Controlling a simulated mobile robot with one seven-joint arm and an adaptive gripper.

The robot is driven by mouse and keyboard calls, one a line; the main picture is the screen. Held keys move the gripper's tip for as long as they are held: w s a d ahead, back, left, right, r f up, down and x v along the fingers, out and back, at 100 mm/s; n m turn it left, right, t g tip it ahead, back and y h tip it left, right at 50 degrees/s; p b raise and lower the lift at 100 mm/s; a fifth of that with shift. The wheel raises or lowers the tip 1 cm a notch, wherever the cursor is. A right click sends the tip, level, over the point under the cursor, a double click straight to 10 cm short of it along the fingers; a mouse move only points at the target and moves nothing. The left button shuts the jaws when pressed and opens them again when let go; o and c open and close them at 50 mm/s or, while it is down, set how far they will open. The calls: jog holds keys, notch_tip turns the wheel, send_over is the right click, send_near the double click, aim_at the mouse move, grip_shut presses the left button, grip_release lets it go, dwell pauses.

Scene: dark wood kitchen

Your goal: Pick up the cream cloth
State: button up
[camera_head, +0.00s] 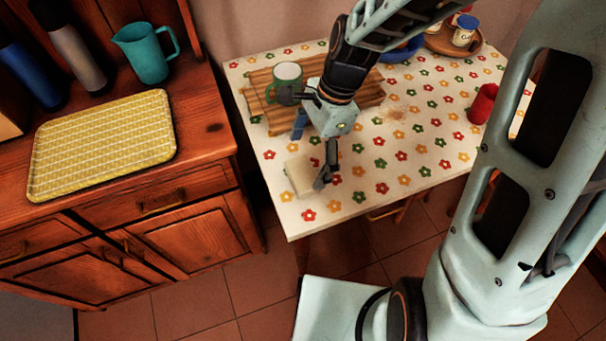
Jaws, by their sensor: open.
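The cream cloth (300,176) lies on the flowered table near its front left corner. It looks like a small folded pale block. My gripper (306,178) is open. One finger reaches down at the cloth's right side, and the other finger shows farther back, to the upper left. The gripper body partly hides the table behind the cloth. I cannot tell whether a finger touches the cloth.
A red cup (482,104) stands at the right. Brown crumbs (396,113) lie mid-table. The left counter holds a yellow tray (103,143) and a teal pitcher (146,53).

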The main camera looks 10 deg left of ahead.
aim_at(304, 172)
jog(key=x, duration=0.4)
jog(key=shift+d+f+b, duration=0.15)
jog(key=shift+f+b, duration=0.1)
jog(key=shift+b, duration=0.1)
jog(key=shift+c, duration=0.3)
jog(key=c, duration=1)
